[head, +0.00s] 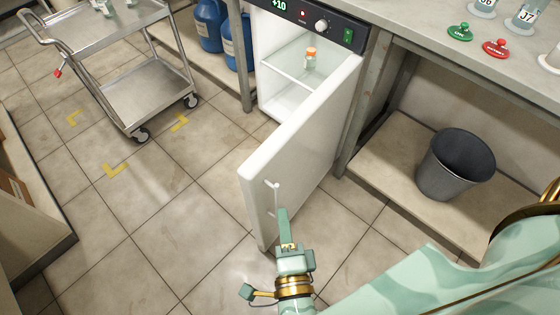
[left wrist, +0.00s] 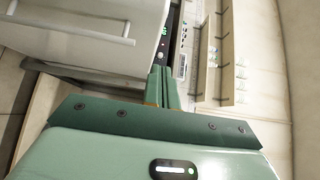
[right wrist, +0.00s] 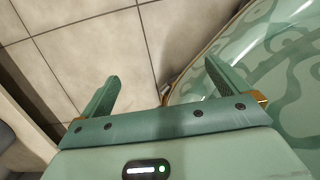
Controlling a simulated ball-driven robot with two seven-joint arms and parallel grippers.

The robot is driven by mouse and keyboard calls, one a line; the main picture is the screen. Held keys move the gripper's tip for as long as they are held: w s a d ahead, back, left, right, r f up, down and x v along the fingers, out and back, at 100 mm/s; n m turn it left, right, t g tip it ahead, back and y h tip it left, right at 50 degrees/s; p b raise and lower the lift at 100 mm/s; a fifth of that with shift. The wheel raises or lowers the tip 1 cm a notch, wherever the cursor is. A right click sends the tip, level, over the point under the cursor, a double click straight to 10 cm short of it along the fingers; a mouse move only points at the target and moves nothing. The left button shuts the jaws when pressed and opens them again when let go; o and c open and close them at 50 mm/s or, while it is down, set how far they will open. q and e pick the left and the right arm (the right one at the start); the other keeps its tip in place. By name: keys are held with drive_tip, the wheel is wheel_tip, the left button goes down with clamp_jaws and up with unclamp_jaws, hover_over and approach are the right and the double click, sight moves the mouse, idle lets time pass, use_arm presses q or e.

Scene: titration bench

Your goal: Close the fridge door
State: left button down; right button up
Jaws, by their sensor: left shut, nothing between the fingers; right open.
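The white fridge door (head: 300,142) stands wide open, swung out from the fridge (head: 284,97) under the bench. Its bar handle (head: 274,198) is on the outer face near the free edge. My left gripper (head: 283,212) is shut and empty, with its fingertips close beside the handle; I cannot tell whether they touch the door. In the left wrist view the shut fingers (left wrist: 163,78) point past the white door (left wrist: 100,58), and the handle (left wrist: 75,31) is to their left. My right gripper (right wrist: 162,88) is open and empty above the floor, only in the right wrist view.
An orange-capped bottle (head: 310,60) stands on the fridge shelf. A steel cart (head: 140,92) stands to the left, and a grey bin (head: 455,166) is on the low shelf at right. Tiled floor (head: 165,220) is free left of the door.

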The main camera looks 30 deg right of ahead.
sight(261, 168)
use_arm(q)
drive_tip(key=w, duration=0.3)
drive_tip(key=w+b, duration=0.1)
drive_tip(key=w, duration=0.2)
drive_tip(key=w+b, duration=0.1)
drive_tip(key=w, duration=0.2)
drive_tip(key=shift+d+f, duration=0.1)
drive_tip(key=shift+d, duration=0.3)
drive_tip(key=shift+w+a, duration=0.2)
drive_tip(key=shift+w, duration=0.1)
drive_tip(key=shift+w, duration=0.1)
